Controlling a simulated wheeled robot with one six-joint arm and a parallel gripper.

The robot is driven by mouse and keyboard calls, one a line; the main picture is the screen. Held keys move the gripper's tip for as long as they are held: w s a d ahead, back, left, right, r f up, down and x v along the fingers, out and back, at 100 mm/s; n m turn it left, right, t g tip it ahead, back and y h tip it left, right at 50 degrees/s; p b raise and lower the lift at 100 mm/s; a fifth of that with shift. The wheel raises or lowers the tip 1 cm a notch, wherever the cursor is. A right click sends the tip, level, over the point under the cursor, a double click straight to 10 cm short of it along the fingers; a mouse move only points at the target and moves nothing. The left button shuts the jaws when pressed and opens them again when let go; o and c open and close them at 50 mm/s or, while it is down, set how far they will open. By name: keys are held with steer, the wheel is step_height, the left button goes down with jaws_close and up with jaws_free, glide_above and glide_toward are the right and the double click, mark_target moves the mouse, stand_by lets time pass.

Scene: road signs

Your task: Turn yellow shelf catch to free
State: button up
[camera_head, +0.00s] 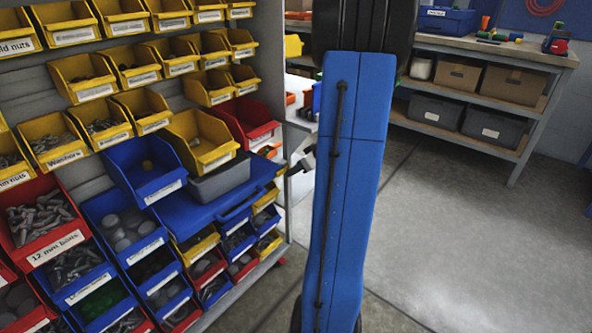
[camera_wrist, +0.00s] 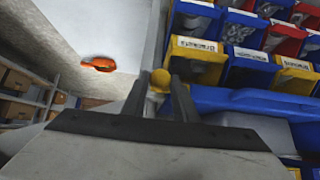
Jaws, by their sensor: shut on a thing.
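The yellow shelf catch (camera_wrist: 160,79) is a small round-ended piece at the edge of the bin rack in the wrist view. It sits between the two dark fingers of my gripper (camera_wrist: 157,88), which are shut on it. In the head view a bit of the yellow catch (camera_head: 281,171) shows at the right end of the blue pull-out shelf (camera_head: 215,209). My gripper (camera_head: 301,164) reaches it from the right there, partly hidden behind my blue arm. The fingers hide part of the catch, and its turn angle cannot be told.
A blue bin (camera_head: 145,172), a grey box (camera_head: 219,178), and yellow and red bins stand on or above the blue shelf. Rows of small-parts bins fill the rack. A workbench (camera_head: 500,50) stands at the back right. The floor (camera_head: 460,240) to the right is clear.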

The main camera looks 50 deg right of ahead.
steer(key=shift+d, duration=0.1)
steer(key=shift+d+f+m+t+y, duration=0.3)
steer(key=shift+m+t+y, duration=0.15)
steer(key=shift+m+y, duration=1.35)
steer(key=shift+d+f+m+t+y, duration=0.35)
steer(key=shift+m+y, duration=0.8)
steer(key=shift+y, duration=1.25)
steer(key=shift+d+f+m+t+y, duration=0.2)
steer(key=shift+m+t+y, duration=0.3)
steer(key=shift+m+y, duration=1.3)
steer(key=shift+n+y, duration=0.25)
steer(key=shift+y, duration=0.25)
steer(key=o, duration=1)
